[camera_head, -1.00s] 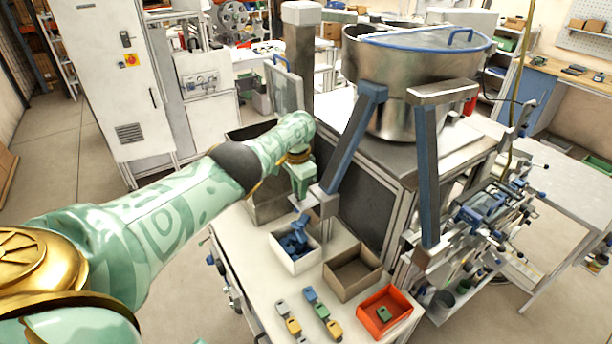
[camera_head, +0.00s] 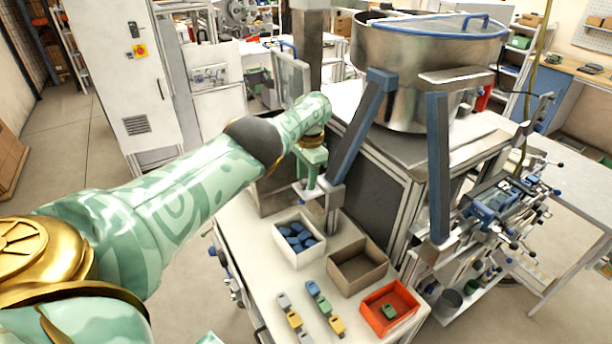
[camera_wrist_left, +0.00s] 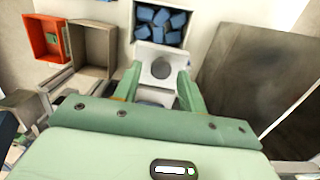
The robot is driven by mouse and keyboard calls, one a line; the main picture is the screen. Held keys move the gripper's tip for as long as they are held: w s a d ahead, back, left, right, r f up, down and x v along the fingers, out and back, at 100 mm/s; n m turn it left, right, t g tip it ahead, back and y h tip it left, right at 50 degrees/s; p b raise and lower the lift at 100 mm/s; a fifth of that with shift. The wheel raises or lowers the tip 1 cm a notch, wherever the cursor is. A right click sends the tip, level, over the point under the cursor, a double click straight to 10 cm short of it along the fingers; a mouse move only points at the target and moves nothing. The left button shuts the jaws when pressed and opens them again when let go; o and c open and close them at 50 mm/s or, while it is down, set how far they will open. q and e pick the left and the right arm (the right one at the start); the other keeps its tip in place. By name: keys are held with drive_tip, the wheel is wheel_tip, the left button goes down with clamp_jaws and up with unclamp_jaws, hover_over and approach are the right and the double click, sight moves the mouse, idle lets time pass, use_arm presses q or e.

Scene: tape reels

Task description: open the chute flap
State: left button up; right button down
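A grey metal chute end (camera_head: 319,200) juts out over the white bin, beside the bowl stand. In the left wrist view a pale grey plate with a round hole (camera_wrist_left: 152,55) lies between my fingers; I take it as part of the chute, but the flap's edges are not clear. My left gripper (camera_head: 311,180), also in the left wrist view (camera_wrist_left: 160,75), points down with its fingers apart on either side of the plate. Whether they touch it I cannot tell. Blue pieces (camera_head: 298,236) lie in the white bin (camera_head: 300,261) below. My right gripper is not in view.
A brown bin (camera_head: 357,281) and a red bin (camera_head: 384,323) with a green piece stand beside the white bin. Several small coloured blocks (camera_head: 317,298) lie on the table front.

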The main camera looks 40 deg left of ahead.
use_arm(q)
wheel_tip(320, 180, up, 16)
drive_tip(key=w+p, duration=0.1)
drive_tip(key=p, duration=0.6)
drive_tip(key=shift+w+d, duration=0.2)
drive_tip(key=shift+d, duration=0.1)
